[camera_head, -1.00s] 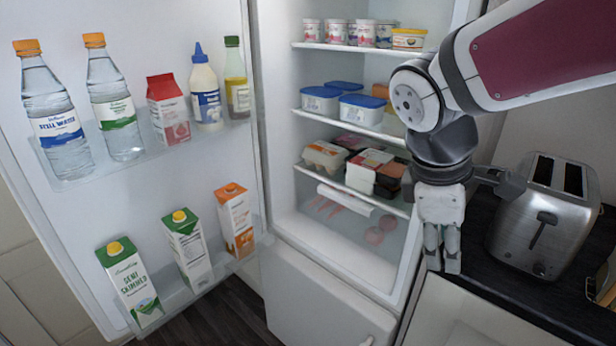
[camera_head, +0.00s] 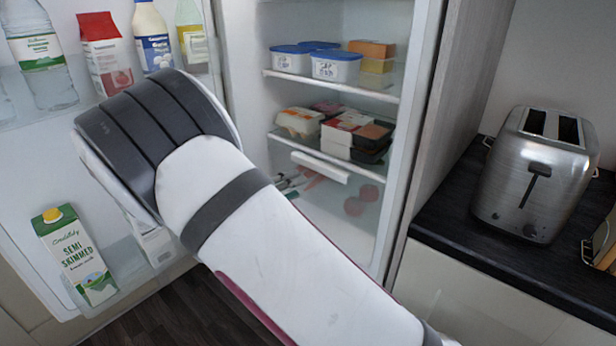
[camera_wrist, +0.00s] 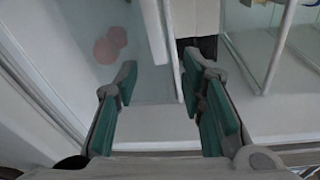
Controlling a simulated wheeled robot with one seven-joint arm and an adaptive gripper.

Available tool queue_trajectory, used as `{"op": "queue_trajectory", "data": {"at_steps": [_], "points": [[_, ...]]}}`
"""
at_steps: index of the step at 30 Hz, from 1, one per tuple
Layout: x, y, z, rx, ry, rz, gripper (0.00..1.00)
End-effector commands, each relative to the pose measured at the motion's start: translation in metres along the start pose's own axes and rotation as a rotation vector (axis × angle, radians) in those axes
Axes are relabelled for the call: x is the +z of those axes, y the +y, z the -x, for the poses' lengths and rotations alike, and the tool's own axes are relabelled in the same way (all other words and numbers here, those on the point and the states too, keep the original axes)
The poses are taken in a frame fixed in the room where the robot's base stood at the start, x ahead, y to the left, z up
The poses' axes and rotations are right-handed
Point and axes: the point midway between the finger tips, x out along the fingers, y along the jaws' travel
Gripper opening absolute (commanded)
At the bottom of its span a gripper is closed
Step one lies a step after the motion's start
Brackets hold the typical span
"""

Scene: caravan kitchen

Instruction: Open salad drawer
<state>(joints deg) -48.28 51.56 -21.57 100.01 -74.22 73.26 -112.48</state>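The salad drawer (camera_head: 335,200) is at the bottom of the open fridge, below the lowest shelf, with a clear front and a white handle strip (camera_head: 319,167). Reddish round vegetables (camera_head: 356,206) show through it. My arm covers its lower left part in the head view. In the wrist view my gripper (camera_wrist: 157,82) is open, with green pads apart. A pale upright edge (camera_wrist: 173,50) runs down toward the gap between the fingertips; I cannot tell whether they touch it. The round vegetables (camera_wrist: 110,45) show beyond the left finger. My gripper is hidden in the head view.
Food packs (camera_head: 350,136) sit on the shelf above the drawer. The open fridge door holds bottles and a milk carton (camera_head: 75,256) at left, close to my arm. A toaster (camera_head: 535,175) stands on the dark counter at right.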

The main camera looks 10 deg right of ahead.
Motion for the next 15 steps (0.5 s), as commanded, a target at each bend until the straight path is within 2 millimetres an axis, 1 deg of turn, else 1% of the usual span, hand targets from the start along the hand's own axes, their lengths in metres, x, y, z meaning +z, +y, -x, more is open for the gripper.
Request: {"op": "queue_trajectory", "data": {"at_steps": [1,3,6,8,11,15], "points": [[0.009,0.014,0.006,-0.028,-0.040,0.062,0.37],[0.019,0.024,0.011,-0.059,-0.078,0.128,0.37],[0.026,0.030,0.016,-0.085,-0.109,0.181,0.37],[0.028,0.032,0.016,-0.092,-0.116,0.194,0.37],[0.029,0.031,0.008,-0.092,-0.116,0.197,0.37],[0.031,0.030,-0.013,-0.092,-0.113,0.195,0.37]]}}
